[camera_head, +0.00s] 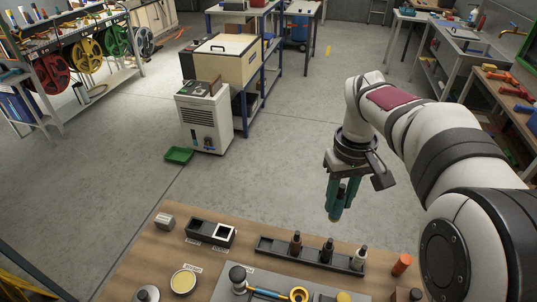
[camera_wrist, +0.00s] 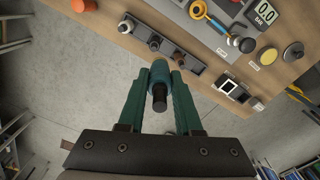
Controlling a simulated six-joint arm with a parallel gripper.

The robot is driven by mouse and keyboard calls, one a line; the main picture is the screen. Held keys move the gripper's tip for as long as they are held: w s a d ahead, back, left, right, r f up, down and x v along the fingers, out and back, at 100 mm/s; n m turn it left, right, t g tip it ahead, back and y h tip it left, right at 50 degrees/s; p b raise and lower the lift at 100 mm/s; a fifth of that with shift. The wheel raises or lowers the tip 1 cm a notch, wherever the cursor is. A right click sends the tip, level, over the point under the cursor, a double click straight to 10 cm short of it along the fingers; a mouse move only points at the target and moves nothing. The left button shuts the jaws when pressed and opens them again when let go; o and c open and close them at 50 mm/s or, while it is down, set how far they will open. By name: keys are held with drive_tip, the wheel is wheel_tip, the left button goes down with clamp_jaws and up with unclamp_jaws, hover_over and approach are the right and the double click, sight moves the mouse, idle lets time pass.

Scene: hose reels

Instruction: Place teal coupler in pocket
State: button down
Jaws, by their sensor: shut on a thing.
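My gripper (camera_head: 340,190) hangs in the air beyond the back edge of the table, above the floor. In the wrist view its green fingers (camera_wrist: 158,98) are shut on the teal coupler (camera_wrist: 160,73), which has a dark cylindrical end. In the head view the coupler (camera_head: 335,214) is partly hidden between the fingers.
The air around the gripper looks clear.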

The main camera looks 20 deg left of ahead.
drive_tip(key=w+a+f+n, duration=0.1)
drive_tip(key=a+f+n, duration=0.35)
drive_tip(key=a, duration=0.35)
drive_tip(key=w+a+f+n, duration=0.1)
drive_tip(key=a+f+n, duration=0.35)
drive_tip(key=a, duration=0.25)
hover_over(222, 226)
drive_tip(key=s+d, duration=0.2)
wheel_tip(222, 226, down, 7)
drive_tip(key=f, duration=0.4)
drive_tip(key=shift+a, duration=0.4)
drive_tip(key=shift+f, duration=0.1)
drive_tip(key=shift+f, duration=0.15)
